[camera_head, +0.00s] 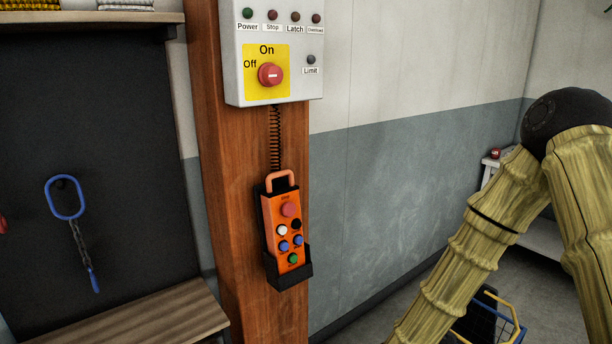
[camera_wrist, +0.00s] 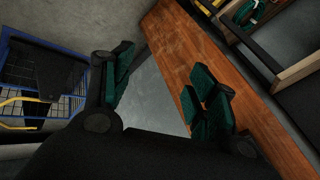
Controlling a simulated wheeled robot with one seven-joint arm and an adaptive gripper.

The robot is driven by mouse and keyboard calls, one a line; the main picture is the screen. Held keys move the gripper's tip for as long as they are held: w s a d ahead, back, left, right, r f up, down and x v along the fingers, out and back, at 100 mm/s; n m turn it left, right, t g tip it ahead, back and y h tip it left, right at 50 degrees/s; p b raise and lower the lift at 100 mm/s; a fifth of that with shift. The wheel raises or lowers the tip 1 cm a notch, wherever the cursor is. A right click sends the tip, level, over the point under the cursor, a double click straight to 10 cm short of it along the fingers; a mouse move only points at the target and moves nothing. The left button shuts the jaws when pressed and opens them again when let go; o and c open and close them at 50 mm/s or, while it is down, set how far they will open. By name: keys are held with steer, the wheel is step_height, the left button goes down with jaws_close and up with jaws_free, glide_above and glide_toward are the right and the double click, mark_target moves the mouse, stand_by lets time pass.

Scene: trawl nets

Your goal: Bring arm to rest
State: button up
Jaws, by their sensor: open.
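My arm (camera_head: 490,210) is bent at the right side of the head view, its lower link running down out of the frame. My gripper is outside the head view. In the wrist view my gripper (camera_wrist: 160,78) is open, its green-padded fingers spread wide with nothing between them. Grey floor and part of a brown wooden surface show behind the fingers.
A wooden post (camera_head: 215,130) carries a control box (camera_head: 235,70) and an orange pendant (camera_head: 286,228) in a black holder. A blue chain link (camera_head: 65,197) hangs at left. A blue wire basket (camera_wrist: 70,110) stands beside my gripper, also low in the head view (camera_head: 515,325).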

steer(key=s+d+f+n+g+h, duration=0.1)
steer(key=s+d+f, duration=0.3)
steer(key=s, duration=0.6)
steer(key=s+d+f+n+g+h, duration=0.1)
steer(key=s+d+f, duration=0.3)
steer(key=s+f, duration=0.4)
steer(key=s+d+f+n+g+h, duration=0.1)
steer(key=s+f, duration=0.5)
steer(key=s, duration=0.6)
steer(key=d+n+g, duration=0.1)
steer(key=d+g, duration=0.1)
steer(key=d, duration=0.1)
steer(key=shift+d+n, duration=0.15)
steer(key=shift+n, duration=0.15)
steer(key=shift+f, duration=0.1)
